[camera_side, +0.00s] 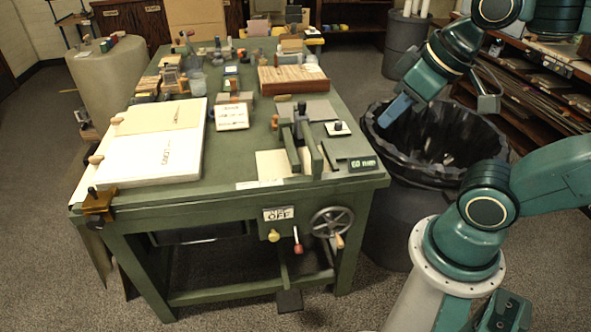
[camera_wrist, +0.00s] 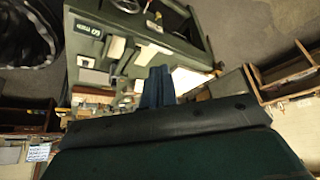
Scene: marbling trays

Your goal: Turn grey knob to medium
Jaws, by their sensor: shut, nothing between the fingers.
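A small dark knob (camera_side: 338,125) stands on a white plate near the right edge of the green table; it looks dark grey or black. Its setting marks are too small to read. In the wrist view, the white plate (camera_wrist: 86,62) shows small and dim, and I cannot make out the knob's pointer.
A small digital display (camera_side: 362,163) sits at the table's front right corner, close to the knob. A grey press frame (camera_side: 303,140) stands left of it. A bin (camera_side: 440,135) is right of the table. A handwheel (camera_side: 331,221) is on the table front.

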